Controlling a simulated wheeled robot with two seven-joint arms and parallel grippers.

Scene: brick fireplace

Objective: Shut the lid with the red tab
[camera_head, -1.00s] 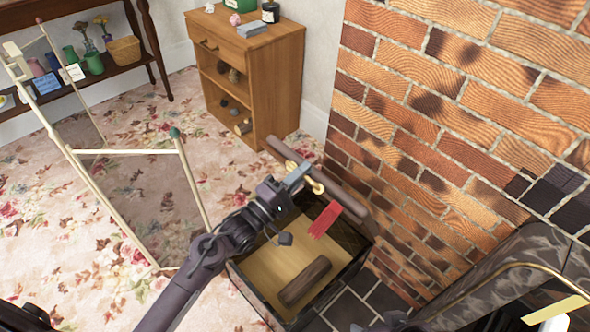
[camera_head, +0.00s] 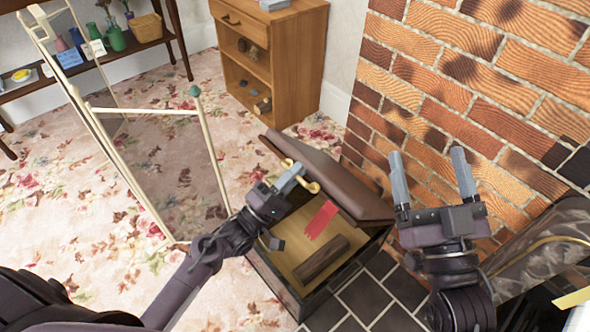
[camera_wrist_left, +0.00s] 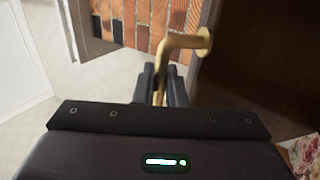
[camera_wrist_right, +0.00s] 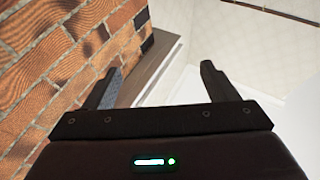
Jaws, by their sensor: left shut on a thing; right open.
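A dark box (camera_head: 273,286) stands open on the floor by the brick wall. Its brown lid (camera_head: 345,182) is hinged on the wall side and stands tilted up, partly over the opening. The red tab (camera_head: 320,220) hangs at the lid's edge, above the pale inside of the box. A brass handle (camera_head: 313,186) sticks out from the lid; it also shows in the left wrist view (camera_wrist_left: 183,42). My left gripper (camera_head: 292,178) is shut on the brass handle. My right gripper (camera_head: 428,172) is open and empty, right of the lid, in front of the bricks.
A dark log (camera_head: 323,258) lies inside the box. A folding glass screen (camera_head: 165,165) stands close to my left arm. The brick wall (camera_head: 460,80) rises behind the box. A wooden cabinet (camera_head: 270,55) stands at the back.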

